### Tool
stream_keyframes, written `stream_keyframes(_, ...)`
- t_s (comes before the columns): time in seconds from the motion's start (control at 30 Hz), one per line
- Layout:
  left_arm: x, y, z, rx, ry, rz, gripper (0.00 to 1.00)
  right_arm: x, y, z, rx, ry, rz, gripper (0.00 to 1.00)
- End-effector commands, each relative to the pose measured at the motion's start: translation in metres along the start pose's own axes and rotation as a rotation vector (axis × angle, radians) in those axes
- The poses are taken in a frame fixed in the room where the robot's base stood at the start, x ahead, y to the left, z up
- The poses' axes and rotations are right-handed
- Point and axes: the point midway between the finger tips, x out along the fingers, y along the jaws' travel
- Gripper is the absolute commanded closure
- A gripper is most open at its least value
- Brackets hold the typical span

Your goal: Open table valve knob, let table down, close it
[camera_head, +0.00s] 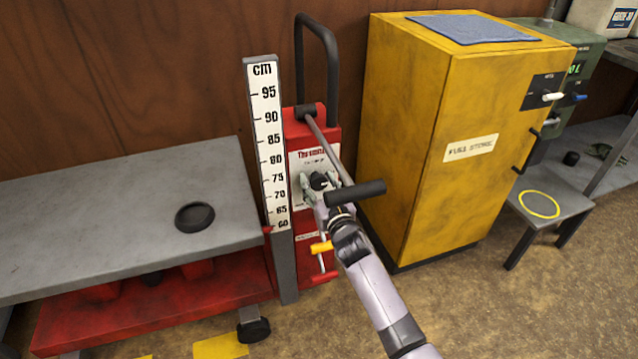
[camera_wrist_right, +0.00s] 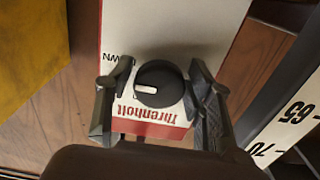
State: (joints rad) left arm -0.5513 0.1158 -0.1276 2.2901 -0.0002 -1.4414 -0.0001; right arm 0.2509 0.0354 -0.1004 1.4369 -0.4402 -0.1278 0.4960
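The valve knob (camera_wrist_right: 157,84) is black and round with a white pointer mark, on the white and red panel of the red lift column (camera_head: 308,158). My right gripper (camera_head: 318,188) is at this panel. In the right wrist view its two fingers (camera_wrist_right: 158,80) stand on either side of the knob, apart, with slight gaps; firm contact does not show. In the head view the gripper mostly covers the knob. The grey lift table (camera_head: 110,215) is at the left, with its right edge near the low end of the cm scale (camera_head: 268,150). My left gripper is not in view.
A long lever with a black grip (camera_head: 357,193) crosses just beside my right wrist. A yellow fuel storage cabinet (camera_head: 400,140) stands close on the right. A black round dish (camera_head: 194,217) lies on the table. The red base (camera_head: 150,315) is below it.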

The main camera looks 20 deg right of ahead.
Motion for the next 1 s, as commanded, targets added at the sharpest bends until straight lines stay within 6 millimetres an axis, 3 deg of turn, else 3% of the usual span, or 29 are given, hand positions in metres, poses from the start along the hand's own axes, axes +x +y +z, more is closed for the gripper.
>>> stream_keyframes(0.53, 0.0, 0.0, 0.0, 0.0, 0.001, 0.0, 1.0, 0.0, 0.0, 0.0, 0.0, 0.0, 0.0, 0.89)
stream_keyframes(1.0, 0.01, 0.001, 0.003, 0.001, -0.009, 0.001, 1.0, 0.0, 0.0, 0.0, -0.133, 0.0, 0.0, 0.89)
